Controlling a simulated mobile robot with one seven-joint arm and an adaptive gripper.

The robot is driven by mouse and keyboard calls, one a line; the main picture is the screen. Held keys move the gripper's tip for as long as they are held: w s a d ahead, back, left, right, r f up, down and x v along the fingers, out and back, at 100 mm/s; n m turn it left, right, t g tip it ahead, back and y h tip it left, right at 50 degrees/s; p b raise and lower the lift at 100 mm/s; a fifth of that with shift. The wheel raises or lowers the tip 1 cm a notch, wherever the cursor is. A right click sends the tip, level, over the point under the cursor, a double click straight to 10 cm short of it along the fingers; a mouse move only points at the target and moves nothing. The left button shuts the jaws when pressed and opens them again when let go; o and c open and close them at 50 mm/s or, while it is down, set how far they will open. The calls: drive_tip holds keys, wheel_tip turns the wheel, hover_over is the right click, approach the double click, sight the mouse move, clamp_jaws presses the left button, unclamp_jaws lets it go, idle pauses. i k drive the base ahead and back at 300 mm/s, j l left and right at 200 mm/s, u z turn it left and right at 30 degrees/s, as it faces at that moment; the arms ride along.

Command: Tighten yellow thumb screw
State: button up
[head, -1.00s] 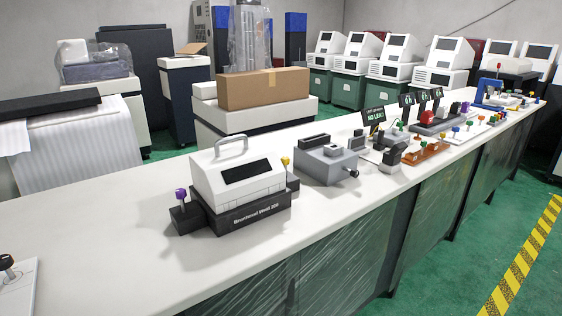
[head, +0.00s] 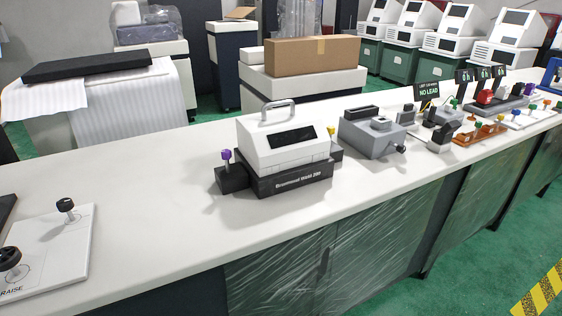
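A yellow thumb screw (head: 331,131) shows as a small bright head at the right end of a white machine (head: 285,148) with a carry handle and a dark window. It stands at the black block (head: 336,153) on that end; its lower part is hard to make out. A purple thumb screw (head: 226,156) stands upright on the black block at the machine's left end. The machine sits on a black labelled base (head: 300,183) on the long white counter (head: 150,200). My gripper is not in view.
A grey device (head: 372,138) with a side knob stands right of the machine. Farther right are a "NO LEAD" sign (head: 428,92) and several small fixtures. A white plate with black knobs (head: 50,262) lies at the left. The counter between plate and machine is clear.

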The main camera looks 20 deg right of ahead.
sight(331, 129)
drive_tip(key=l, duration=1.2)
drive_tip(key=i+l, duration=0.15)
drive_tip(key=l, duration=1.1)
drive_tip(key=i+l, duration=0.1)
drive_tip(key=i, duration=0.4)
drive_tip(key=i+l, duration=0.1)
drive_tip(key=i, duration=0.45)
drive_tip(key=j+u, duration=0.05)
